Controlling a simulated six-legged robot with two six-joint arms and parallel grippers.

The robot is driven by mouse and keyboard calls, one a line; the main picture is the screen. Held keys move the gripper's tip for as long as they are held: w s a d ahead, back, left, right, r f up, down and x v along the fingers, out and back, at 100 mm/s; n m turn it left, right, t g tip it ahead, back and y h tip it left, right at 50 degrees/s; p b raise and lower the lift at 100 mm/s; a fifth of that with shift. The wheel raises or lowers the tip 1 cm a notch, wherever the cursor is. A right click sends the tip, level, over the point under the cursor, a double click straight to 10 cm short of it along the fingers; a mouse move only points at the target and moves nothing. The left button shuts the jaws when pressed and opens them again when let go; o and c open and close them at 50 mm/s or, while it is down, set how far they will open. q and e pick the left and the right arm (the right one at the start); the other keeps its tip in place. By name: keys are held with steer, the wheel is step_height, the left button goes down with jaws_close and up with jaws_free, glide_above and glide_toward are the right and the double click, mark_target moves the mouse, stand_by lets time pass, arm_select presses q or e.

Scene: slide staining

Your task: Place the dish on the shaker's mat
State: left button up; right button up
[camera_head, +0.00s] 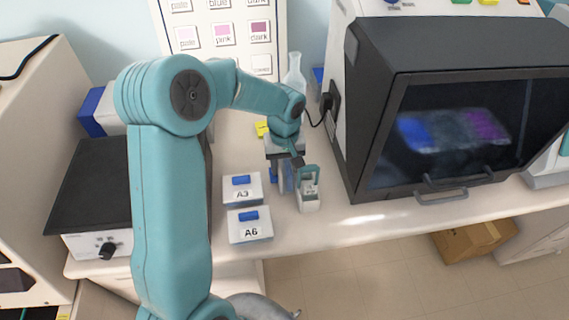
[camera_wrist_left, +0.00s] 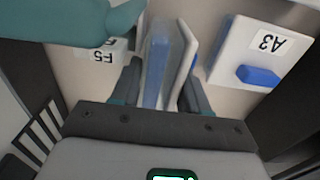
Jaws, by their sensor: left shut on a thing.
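My left gripper (camera_head: 286,160) is over the bench, right of the boxes A3 and A6. In the left wrist view its jaws (camera_wrist_left: 158,92) are shut on a narrow pale blue and white thing (camera_wrist_left: 157,68), seen from above. This seems to be the dish; its full shape is hidden by the gripper. In the head view only a bluish sliver of it (camera_head: 284,182) shows below the jaws. The shaker (camera_head: 92,245) stands at the left with a flat black mat (camera_head: 90,190) on top. My upper arm covers its right part. My right gripper is not in view.
White boxes with blue knobs, A3 (camera_head: 242,190) and A6 (camera_head: 250,226), stand left of the gripper. A dark-fronted cabinet (camera_head: 375,130) bounds the right. A glass flask (camera_head: 294,75) stands behind.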

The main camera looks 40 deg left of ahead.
arm_select(q)
steer(key=o, duration=1.3)
steer(key=shift+c, duration=0.2)
steer(key=shift+o, duration=0.2)
